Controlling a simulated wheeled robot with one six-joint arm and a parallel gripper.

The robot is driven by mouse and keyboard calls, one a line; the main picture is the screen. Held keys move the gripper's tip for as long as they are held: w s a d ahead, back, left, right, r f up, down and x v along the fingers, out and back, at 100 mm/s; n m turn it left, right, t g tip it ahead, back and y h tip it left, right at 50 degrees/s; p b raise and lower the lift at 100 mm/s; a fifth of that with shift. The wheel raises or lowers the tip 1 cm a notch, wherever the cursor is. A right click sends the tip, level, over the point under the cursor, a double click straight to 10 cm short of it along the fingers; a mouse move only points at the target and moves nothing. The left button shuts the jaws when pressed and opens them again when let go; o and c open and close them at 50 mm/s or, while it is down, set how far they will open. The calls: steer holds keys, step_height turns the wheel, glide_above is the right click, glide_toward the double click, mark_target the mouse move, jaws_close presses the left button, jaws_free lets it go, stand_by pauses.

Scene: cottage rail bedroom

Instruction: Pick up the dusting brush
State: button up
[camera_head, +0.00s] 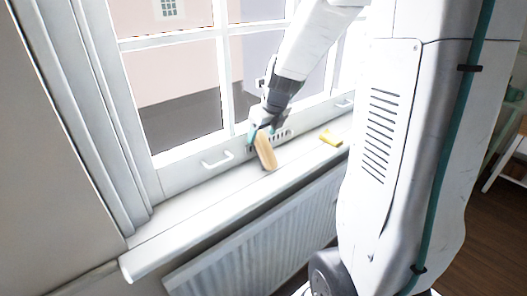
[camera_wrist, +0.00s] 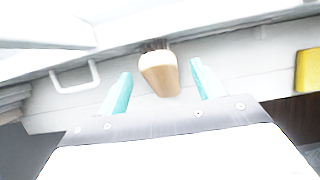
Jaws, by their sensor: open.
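The dusting brush (camera_head: 265,151) shows a tan wooden handle in the head view, at my gripper over the window sill. In the wrist view the brush (camera_wrist: 160,78) has a tan handle, a pale band and dark bristles at its far end. My gripper (camera_head: 259,131) has teal fingers, which stand apart on either side of the brush in the wrist view (camera_wrist: 160,72). Gaps show between the brush and both fingers. The gripper partly hides the brush's upper end in the head view. Whether the brush touches the sill is unclear.
A yellow block (camera_head: 330,138), perhaps a sponge, lies on the white window sill (camera_head: 190,208) to the right. A white window handle (camera_head: 217,159) is to the left of my gripper. The window frame rises behind, and a radiator (camera_head: 255,240) is below the sill. The sill's left part is clear.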

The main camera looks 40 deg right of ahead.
steer(key=shift+x, duration=1.45)
steer(key=c, duration=1.2)
steer(key=shift+r, duration=0.15)
steer(key=shift+r, duration=0.55)
step_height(320, 180, up, 2)
steer(key=shift+r, duration=0.15)
steer(key=s+a+r, duration=0.1)
steer(key=s+a, duration=0.3)
steer(key=s, duration=1.1)
steer(key=shift+s, duration=0.3)
steer(key=shift+r, duration=0.15)
